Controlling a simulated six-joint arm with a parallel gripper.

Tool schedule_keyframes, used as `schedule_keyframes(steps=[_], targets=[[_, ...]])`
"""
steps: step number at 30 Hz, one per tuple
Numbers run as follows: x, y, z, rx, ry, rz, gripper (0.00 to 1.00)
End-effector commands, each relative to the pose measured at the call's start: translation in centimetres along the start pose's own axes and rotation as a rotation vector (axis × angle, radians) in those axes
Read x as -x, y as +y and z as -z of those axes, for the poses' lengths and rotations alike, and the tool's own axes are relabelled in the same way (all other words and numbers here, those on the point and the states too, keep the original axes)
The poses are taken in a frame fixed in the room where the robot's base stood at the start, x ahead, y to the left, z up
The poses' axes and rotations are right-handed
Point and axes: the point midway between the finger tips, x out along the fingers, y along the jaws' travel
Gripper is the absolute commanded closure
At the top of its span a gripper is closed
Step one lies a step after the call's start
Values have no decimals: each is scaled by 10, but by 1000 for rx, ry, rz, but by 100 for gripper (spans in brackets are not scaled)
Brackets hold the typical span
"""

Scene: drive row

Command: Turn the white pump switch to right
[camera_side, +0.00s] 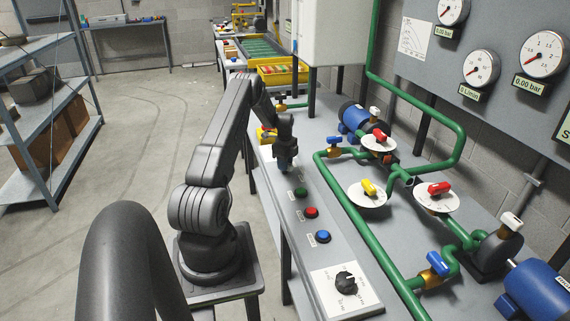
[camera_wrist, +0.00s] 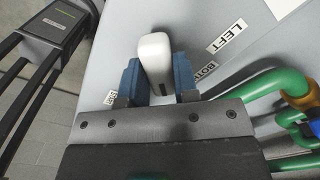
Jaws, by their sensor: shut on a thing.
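The white pump switch (camera_wrist: 154,55) shows in the wrist view as a rounded white handle on the grey panel (camera_wrist: 110,40). My gripper (camera_wrist: 158,82) has its two blue fingers on either side of the handle and is shut on it. A "LEFT" label (camera_wrist: 231,38) lies to the right of the switch. A second label (camera_wrist: 205,72), partly covered, sits by the right finger, and a third (camera_wrist: 110,97) shows by the left finger. In the side view my gripper (camera_side: 285,168) points down at the far part of the panel, and the switch is hidden there.
Green (camera_side: 300,192), red (camera_side: 311,212) and blue (camera_side: 323,237) buttons and a black dial (camera_side: 346,282) line the panel nearer the camera. Green pipes (camera_side: 345,195) with coloured valves run to the right. A white cabinet (camera_side: 327,35) hangs behind my gripper.

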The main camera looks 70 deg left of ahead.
Motion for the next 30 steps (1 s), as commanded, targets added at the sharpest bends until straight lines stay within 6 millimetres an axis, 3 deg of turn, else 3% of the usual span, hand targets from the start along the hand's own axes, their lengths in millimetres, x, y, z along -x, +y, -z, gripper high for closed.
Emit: schedule_keyframes(steps=[1, 2, 9, 20, 30], targets=[[1, 0, 0, -8, -3, 1, 96], [1, 0, 0, -8, -3, 1, 70], [0, 0, 0, -5, -2, 0, 47], [9, -1, 0, -3, -2, 2, 47], [78, -1, 0, -4, -3, 5, 47]])
